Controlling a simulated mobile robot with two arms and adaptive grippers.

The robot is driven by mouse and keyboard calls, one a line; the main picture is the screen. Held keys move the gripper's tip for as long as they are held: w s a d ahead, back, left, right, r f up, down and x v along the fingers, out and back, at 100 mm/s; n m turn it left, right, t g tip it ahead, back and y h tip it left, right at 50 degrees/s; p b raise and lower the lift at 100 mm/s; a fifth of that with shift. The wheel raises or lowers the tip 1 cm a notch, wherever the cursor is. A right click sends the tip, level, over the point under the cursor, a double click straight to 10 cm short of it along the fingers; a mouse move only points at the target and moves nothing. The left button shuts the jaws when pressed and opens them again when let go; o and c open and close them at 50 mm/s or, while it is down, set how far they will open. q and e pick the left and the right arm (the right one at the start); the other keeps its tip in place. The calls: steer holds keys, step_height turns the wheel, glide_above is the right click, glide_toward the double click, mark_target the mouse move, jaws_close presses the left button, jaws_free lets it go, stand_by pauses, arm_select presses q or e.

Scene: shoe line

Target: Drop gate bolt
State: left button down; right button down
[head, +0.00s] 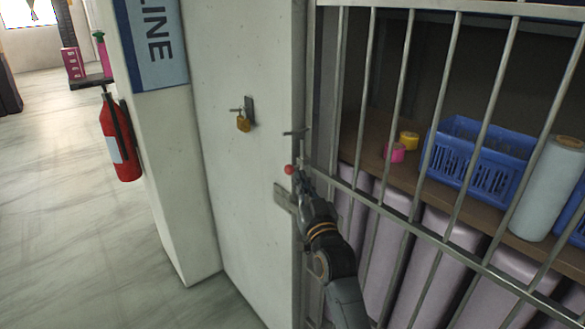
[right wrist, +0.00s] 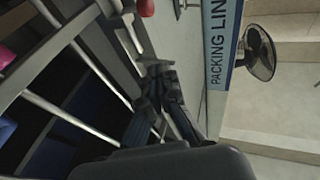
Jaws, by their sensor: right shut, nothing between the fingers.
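The barred gate (head: 407,70) stands at the right in the head view, beside a white wall. At its left edge is the gate bolt, with a round red knob (head: 289,170). A metal plate (head: 285,198) sits just below the knob, at the wall's edge. My right gripper (head: 300,178) is shut and empty at the gate edge, close beside the knob. I cannot tell whether it touches the bolt, and it hides part of it. In the right wrist view the shut fingers (right wrist: 160,78) point toward the red knob (right wrist: 146,7) at the top. My left gripper is not in view.
A brass padlock (head: 243,123) hangs on a wall hook left of the gate. Behind the bars, a shelf (head: 405,183) holds a blue basket (head: 478,165), tape rolls and a white roll (head: 552,190). A fire extinguisher (head: 118,140) is at the left. Left floor is clear.

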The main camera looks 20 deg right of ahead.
mark_target(292, 171)
steer(key=w+p, duration=0.1)
steer(key=w, duration=0.1)
steer(key=w+f+p, duration=0.1)
steer(key=w, duration=0.2)
steer(key=w+p, duration=0.1)
steer(key=w, duration=0.2)
steer(key=shift+w+d+f, duration=0.1)
steer(key=shift+d+f, duration=0.05)
steer(key=shift+d, duration=0.05)
steer(key=shift+w+f, duration=0.1)
steer(key=shift+f, duration=0.15)
step_height(292, 171, down, 5)
steer(key=b, duration=0.4)
